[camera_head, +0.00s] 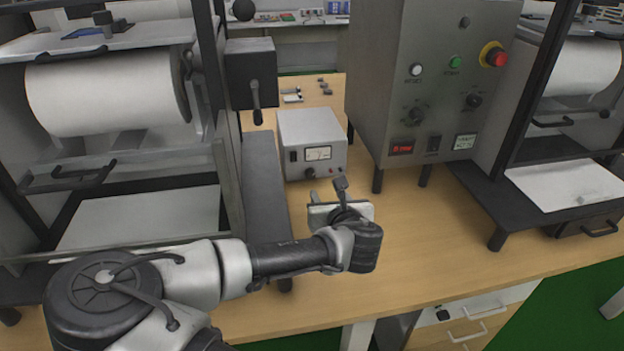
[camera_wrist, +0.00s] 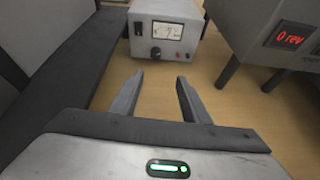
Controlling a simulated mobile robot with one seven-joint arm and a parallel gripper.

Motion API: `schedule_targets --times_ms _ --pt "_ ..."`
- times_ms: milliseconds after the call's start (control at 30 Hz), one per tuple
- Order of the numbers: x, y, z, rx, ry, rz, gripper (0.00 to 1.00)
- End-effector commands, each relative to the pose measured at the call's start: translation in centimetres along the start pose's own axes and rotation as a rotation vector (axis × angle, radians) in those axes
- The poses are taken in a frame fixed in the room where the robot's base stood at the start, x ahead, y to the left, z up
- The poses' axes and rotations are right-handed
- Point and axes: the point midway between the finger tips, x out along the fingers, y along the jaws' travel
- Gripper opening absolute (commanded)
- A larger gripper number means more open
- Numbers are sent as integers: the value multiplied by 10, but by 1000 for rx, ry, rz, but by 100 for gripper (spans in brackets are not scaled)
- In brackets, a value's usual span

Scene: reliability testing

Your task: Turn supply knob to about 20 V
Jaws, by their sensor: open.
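The power supply (camera_head: 312,145) is a light grey box on the wooden table, with an analog meter (camera_head: 318,153) on its front. Its dark round supply knob (camera_head: 310,172) is below the meter. In the wrist view the supply (camera_wrist: 165,30) is ahead of my gripper, with the knob (camera_wrist: 156,52) under the meter (camera_wrist: 167,31). The meter reading is too small to make out. My gripper (camera_wrist: 156,78) is open and empty, its two fingers apart and pointing toward the supply, short of the knob. In the head view my gripper (camera_head: 340,188) is in front of the supply, partly hidden by my wrist.
A grey control cabinet (camera_head: 432,80) on legs stands right of the supply; its display (camera_wrist: 290,36) reads "0 rev". A dark metal rail (camera_head: 264,185) and roll machine (camera_head: 105,95) are at left. Small parts (camera_head: 292,95) lie behind. Bare table (camera_head: 430,230) is at right front.

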Motion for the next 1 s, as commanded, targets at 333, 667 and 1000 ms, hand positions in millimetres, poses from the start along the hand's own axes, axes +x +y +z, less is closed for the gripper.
schedule_targets --times_ms 333,667,1000 --pt "33 10 0 -55 -7 26 42" --pt "106 11 0 -53 -7 26 42" --pt "163 13 2 -52 -6 25 42"
